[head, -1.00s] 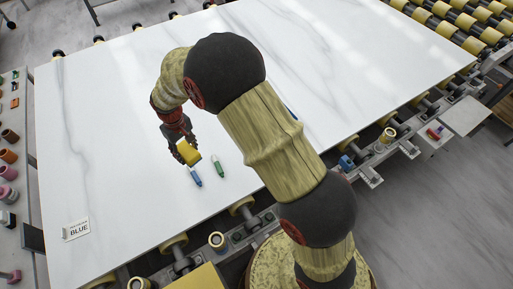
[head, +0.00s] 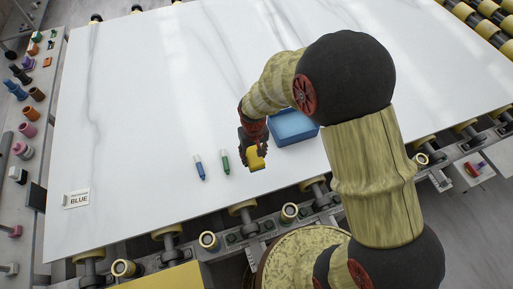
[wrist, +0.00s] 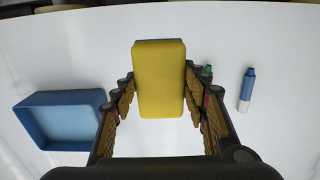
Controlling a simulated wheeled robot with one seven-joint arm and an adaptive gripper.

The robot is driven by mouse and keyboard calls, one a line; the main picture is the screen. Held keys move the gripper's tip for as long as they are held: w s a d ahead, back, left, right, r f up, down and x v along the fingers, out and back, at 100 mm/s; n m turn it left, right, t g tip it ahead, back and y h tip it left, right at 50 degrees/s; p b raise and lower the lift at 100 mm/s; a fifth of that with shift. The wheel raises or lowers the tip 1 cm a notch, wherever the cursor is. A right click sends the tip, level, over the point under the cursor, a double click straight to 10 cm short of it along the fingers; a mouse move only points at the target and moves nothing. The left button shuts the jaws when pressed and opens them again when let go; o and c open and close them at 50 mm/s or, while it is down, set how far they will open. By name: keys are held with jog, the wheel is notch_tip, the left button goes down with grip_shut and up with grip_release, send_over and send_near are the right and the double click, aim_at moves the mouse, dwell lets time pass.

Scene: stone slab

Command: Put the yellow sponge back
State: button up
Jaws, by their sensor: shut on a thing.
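The yellow sponge (head: 256,158) is in my gripper (head: 254,150), above the white slab. In the wrist view the sponge (wrist: 159,80) sits upright between the two fingers, with a thin blue layer along its top edge. My gripper (wrist: 160,110) is shut on it. A blue open tray (head: 293,127) lies on the slab just right of my gripper in the head view, partly hidden behind my arm. In the wrist view the tray (wrist: 62,122) is at the left, and its visible inside is empty.
A blue-and-white marker (head: 200,170) and a green-and-white marker (head: 225,162) lie left of my gripper. A white card reading BLUE (head: 77,199) is at the slab's left. Rollers line the slab's front edge. The slab's left middle is clear.

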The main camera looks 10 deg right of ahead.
jog(key=w+f, duration=0.2)
jog(key=w, duration=0.1)
jog(key=w+d+f, duration=0.1)
jog(key=w+f, duration=0.2)
jog(key=w+f+b, duration=0.1)
jog(key=w+f, duration=0.1)
jog(key=w, duration=0.1)
jog(key=shift+w+d+f, duration=0.25)
jog(key=shift+w+f, duration=0.25)
jog(key=shift+f, duration=0.1)
jog(key=shift+w+f, duration=0.1)
jog(key=shift+f, duration=1.45)
jog(key=shift+f+b, duration=0.1)
jog(key=shift+b, duration=0.25)
jog(key=o, duration=1)
jog(key=shift+o, duration=0.5)
